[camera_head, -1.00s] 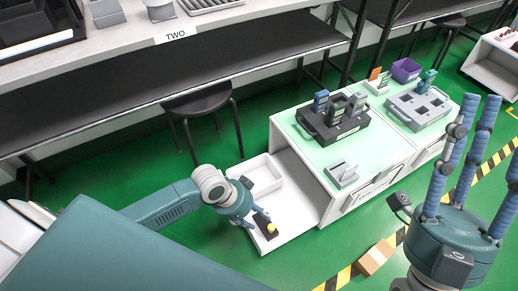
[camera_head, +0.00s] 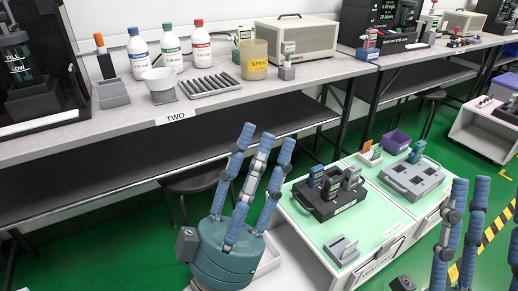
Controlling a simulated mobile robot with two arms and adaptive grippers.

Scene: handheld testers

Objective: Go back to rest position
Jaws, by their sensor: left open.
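My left gripper (camera_head: 264,143) is raised in front of the bench, fingers up, spread and empty. It stands left of the green-topped cabinet and hides part of the white drawer area behind it. My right gripper (camera_head: 481,188) is at the lower right, its fingers also up and apart with nothing between them; its palm is mostly cut off by the frame. Handheld testers (camera_head: 332,187) stand in a black holder (camera_head: 322,208) on the cabinet (camera_head: 310,228). A green tester (camera_head: 416,152) stands at a grey holder (camera_head: 400,184).
The bench (camera_head: 105,129) marked TWO carries bottles (camera_head: 172,48), a white bowl (camera_head: 159,80), a ridged rack (camera_head: 210,86) and a beige SPENT cup (camera_head: 254,62). A black stool (camera_head: 190,180) stands below. A purple bin (camera_head: 396,141) sits at the cabinet's back.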

